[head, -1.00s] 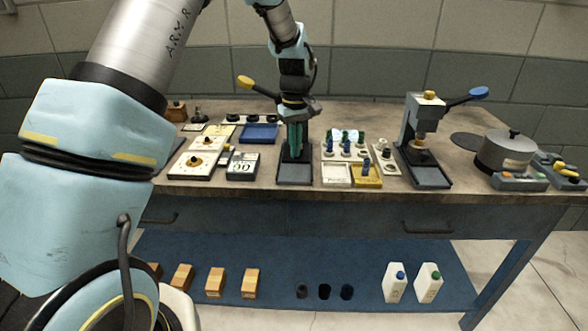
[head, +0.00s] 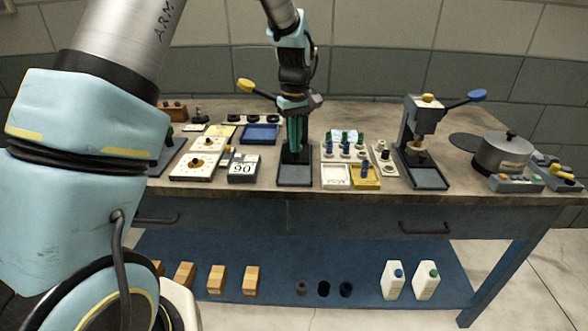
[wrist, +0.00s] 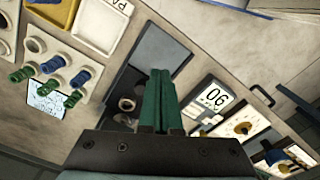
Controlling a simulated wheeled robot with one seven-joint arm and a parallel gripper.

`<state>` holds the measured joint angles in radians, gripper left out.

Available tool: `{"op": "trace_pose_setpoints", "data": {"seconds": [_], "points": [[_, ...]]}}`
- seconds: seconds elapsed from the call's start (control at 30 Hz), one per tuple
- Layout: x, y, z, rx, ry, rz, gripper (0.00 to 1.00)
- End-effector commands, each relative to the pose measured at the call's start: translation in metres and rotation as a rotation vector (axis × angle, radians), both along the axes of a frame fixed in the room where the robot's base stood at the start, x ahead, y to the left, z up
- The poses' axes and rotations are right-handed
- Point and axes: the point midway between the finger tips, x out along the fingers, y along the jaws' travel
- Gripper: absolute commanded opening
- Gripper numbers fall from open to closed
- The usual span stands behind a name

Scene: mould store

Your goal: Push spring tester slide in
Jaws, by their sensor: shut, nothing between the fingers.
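A dark press-like tester with a yellow lever (head: 245,86) stands mid-table, largely hidden behind my arm. Its flat dark slide tray (head: 295,177) sticks out toward the table's front edge and looks empty. It also shows in the wrist view (wrist: 158,48). My gripper (head: 295,152) points down over the rear part of this tray, its green fingers shut with nothing between them. In the wrist view the fingers (wrist: 160,76) overlap the tray's near end, beside a small round metal part (wrist: 127,103). I cannot tell whether the fingertips touch the slide.
A similar press with a blue lever (head: 478,95) stands to the right, with its own tray (head: 428,178). Between them are a white rack (head: 345,147) of springs, a white tray (head: 335,177) and a yellow tray (head: 366,180).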

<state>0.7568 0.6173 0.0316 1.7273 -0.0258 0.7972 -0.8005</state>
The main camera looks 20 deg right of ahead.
Motion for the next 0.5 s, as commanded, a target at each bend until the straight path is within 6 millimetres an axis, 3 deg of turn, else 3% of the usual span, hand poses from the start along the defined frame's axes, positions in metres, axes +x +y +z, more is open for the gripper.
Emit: {"op": "trace_pose_setpoints", "data": {"seconds": [0.5], "points": [[-0.014, 0.007, 0.039, 0.0, 0.0, 0.0, 0.0]]}}
